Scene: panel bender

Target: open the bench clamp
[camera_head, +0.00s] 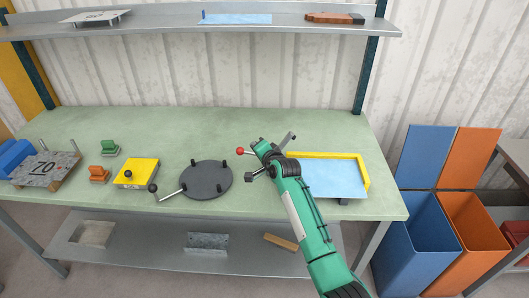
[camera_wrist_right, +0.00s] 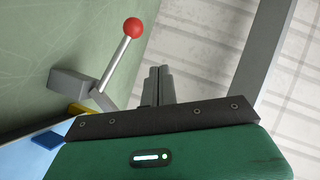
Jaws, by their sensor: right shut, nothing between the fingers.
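The bench clamp shows best in the right wrist view: a grey lever (camera_wrist_right: 117,65) with a red ball knob (camera_wrist_right: 132,27) rises from a grey block (camera_wrist_right: 72,84) on the green bench top. In the head view the red knob (camera_head: 240,151) shows just left of my right gripper (camera_head: 259,143); my arm hides much of the clamp. In the wrist view the right gripper's fingers (camera_wrist_right: 158,84) are together and empty, to the right of the lever and apart from it in the picture. My left gripper is not in view.
A blue sheet (camera_head: 330,181) with a yellow edge stop (camera_head: 362,170) lies right of my arm. A dark round plate with pegs (camera_head: 206,180) and a yellow block (camera_head: 136,173) stand left. A shelf (camera_head: 200,28) runs above the back. Blue and orange bins (camera_head: 418,232) stand right.

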